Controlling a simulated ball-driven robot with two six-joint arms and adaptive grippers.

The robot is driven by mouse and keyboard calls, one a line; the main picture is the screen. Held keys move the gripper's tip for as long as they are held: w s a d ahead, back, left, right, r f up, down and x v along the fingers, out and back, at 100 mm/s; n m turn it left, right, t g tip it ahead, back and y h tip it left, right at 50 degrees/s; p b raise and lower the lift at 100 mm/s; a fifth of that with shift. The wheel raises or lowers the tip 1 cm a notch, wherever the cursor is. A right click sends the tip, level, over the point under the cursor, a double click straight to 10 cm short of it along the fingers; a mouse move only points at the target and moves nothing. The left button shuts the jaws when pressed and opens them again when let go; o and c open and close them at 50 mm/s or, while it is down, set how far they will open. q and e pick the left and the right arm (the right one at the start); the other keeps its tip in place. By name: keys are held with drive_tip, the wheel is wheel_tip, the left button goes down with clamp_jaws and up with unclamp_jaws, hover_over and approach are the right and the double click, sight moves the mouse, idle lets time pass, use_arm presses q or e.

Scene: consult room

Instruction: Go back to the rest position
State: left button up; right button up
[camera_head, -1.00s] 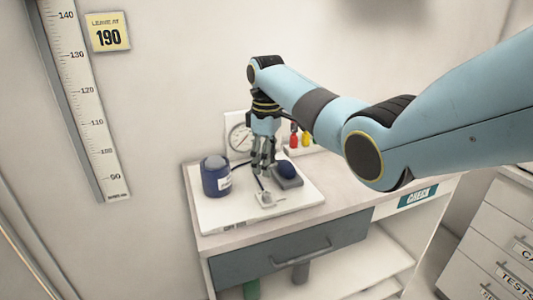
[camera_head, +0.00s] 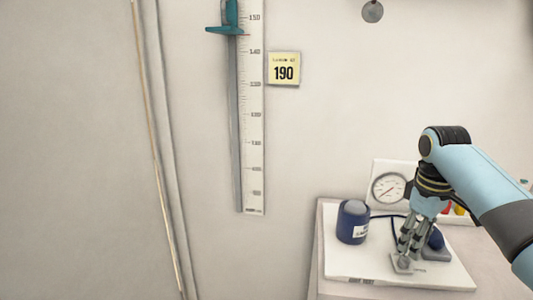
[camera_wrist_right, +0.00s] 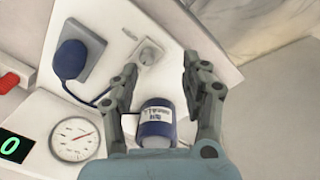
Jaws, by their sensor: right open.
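My right gripper (camera_head: 405,250) is above the white board on the desk, at the right of the head view. In the right wrist view its two fingers (camera_wrist_right: 160,75) are spread apart with nothing held between them. Past the fingers lie a small grey fitting (camera_wrist_right: 146,52) on the white board, and a blue cuff (camera_wrist_right: 156,125) with a white label, seen between the finger bases. The cuff (camera_head: 353,222) stands left of the gripper in the head view. My left gripper is not in view.
A round dial gauge (camera_head: 389,189) stands behind the cuff. A dark blue bulb (camera_head: 435,240) sits right of the gripper. A height ruler (camera_head: 251,110) with a teal slider (camera_head: 228,28) and a yellow "190" sign (camera_head: 284,70) are on the wall.

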drive_tip(key=s+a+f+m+t, duration=0.1)
drive_tip(key=s+f, duration=0.2)
drive_tip(key=s, duration=0.2)
drive_tip(key=s+a+f, duration=0.2)
drive_tip(key=s, duration=0.3)
drive_tip(key=s+a+r+m+t, duration=0.1)
drive_tip(key=s+a+r+m, duration=0.15)
drive_tip(key=s, duration=0.85)
drive_tip(key=s+a+r+m+t, duration=0.1)
drive_tip(key=s+a+r, duration=0.15)
drive_tip(key=s, duration=0.75)
drive_tip(key=s+d+f+g+b, duration=0.2)
drive_tip(key=f+b, duration=0.8)
drive_tip(key=f, duration=2.6)
drive_tip(key=s+d+f+b, duration=0.2)
drive_tip(key=s+f+b, duration=0.5)
drive_tip(key=s+f, duration=1.2)
wheel_tip(320, 180, down, 4)
drive_tip(key=shift+r+m, duration=0.1)
drive_tip(key=shift+m, duration=0.35)
